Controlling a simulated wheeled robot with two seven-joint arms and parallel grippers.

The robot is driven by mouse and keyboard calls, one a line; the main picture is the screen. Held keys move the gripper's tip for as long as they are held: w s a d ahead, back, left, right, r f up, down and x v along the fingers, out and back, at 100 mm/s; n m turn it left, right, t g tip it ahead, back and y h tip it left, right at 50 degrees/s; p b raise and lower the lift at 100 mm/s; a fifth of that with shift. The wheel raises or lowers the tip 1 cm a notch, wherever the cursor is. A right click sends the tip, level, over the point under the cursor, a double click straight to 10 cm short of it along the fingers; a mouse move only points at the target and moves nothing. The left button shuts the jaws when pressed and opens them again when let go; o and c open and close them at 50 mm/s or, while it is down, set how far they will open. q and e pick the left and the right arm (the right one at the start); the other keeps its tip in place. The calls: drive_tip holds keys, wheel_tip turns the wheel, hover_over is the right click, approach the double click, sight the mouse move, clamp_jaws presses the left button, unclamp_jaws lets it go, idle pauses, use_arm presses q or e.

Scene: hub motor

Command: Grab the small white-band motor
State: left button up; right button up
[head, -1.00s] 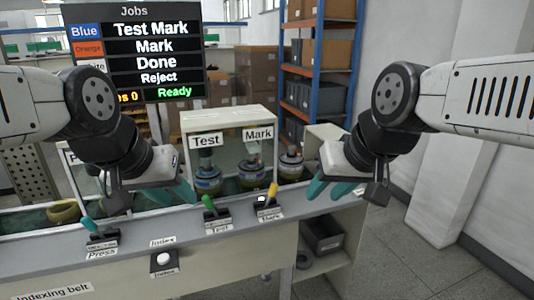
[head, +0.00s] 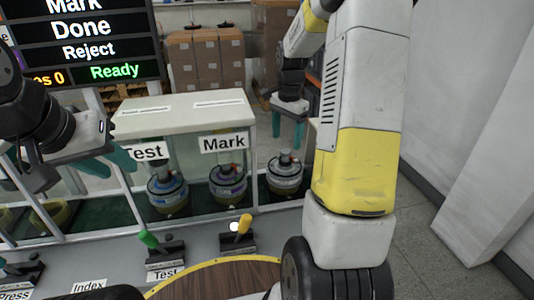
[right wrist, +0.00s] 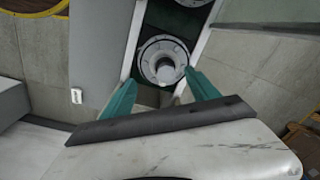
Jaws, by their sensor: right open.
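A motor with a pale grey-white band (head: 285,174) stands on the belt at the right end, outside the booth. My right gripper (head: 286,136) is open, fingers pointing down, above and behind this motor. In the right wrist view the motor (right wrist: 163,62) shows from above, its shaft upright, just beyond and between the two teal fingertips (right wrist: 160,88). The fingers do not appear to touch it. A blue-banded motor (head: 168,190) stands under the Test sign and another motor (head: 228,184) under the Mark sign. My left gripper (head: 112,163) is open and empty in front of the booth's left side.
The glass-fronted booth (head: 180,112) stands left of the motor. A green lever (head: 148,240) and a yellow lever (head: 243,225) stick up from the front ledge. A round wooden top (head: 215,278) lies at the bottom. The jobs board (head: 85,45) reads Ready.

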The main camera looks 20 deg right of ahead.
sight(286, 150)
drive_tip(key=shift+w+d+f+m, duration=0.3)
drive_tip(key=shift+w+f, duration=0.15)
drive_tip(key=shift+f, duration=0.15)
drive_tip(key=shift+w+d+f+m, duration=0.25)
drive_tip(key=shift+w+f, duration=0.2)
drive_tip(key=shift+f, duration=0.15)
drive_tip(key=f, duration=0.7)
drive_tip(key=shift+a+f, duration=0.2)
drive_tip(key=shift+f, duration=0.1)
clamp_jaws()
drive_tip(key=shift+w+r, duration=0.1)
drive_tip(key=shift+r, duration=0.05)
